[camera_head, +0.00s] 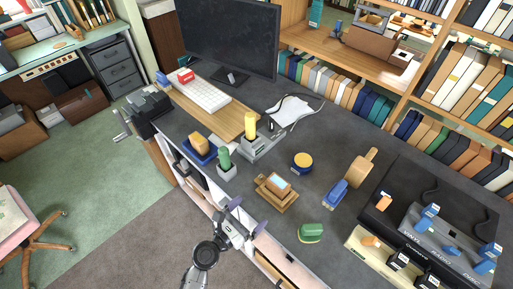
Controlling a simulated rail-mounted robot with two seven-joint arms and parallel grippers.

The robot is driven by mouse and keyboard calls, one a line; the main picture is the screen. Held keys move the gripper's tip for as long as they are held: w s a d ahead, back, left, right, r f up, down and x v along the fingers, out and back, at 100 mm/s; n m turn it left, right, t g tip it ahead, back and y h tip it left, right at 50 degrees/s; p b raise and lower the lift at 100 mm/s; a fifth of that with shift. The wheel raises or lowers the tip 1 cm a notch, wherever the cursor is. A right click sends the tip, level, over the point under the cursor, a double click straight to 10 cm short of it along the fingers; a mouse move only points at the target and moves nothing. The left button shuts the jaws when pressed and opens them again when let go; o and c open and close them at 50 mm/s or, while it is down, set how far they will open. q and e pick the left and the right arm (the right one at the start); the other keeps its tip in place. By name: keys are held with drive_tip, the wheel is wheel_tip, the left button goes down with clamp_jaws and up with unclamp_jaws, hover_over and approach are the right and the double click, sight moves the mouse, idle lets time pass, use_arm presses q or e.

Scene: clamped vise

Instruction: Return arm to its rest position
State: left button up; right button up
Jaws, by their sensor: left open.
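My left arm (206,254) reaches in from the bottom of the head view. Its left gripper (247,215) is at the front edge of the dark desk, with its two purple-tipped fingers spread apart. Nothing shows between the fingers. The gripper is in front of a wooden block stand (277,192) and appears apart from it. A dark vise (148,103) with a crank handle is clamped at the desk's left corner, well away from the gripper. My right gripper is not in view.
Bookshelves stand behind. Open floor (110,180) lies to the left.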

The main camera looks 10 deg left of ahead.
use_arm(q)
drive_tip(key=s+a+f+m+g+y+p, duration=0.15)
drive_tip(key=s+m+g, duration=0.25)
drive_tip(key=s+m, duration=0.4)
drive_tip(key=s+a+m+g+y+p, duration=0.1)
drive_tip(key=s+a+m+g+p, duration=0.15)
drive_tip(key=s+m, duration=0.6)
drive_tip(key=s+a+r+m+g+y+p, duration=0.2)
drive_tip(key=s+a+m+g+y, duration=0.3)
drive_tip(key=s+a+m, duration=0.5)
drive_tip(key=m+y, duration=0.2)
drive_tip(key=m, duration=0.2)
drive_tip(key=shift+r+m, duration=0.35)
drive_tip(key=shift+r, duration=0.05)
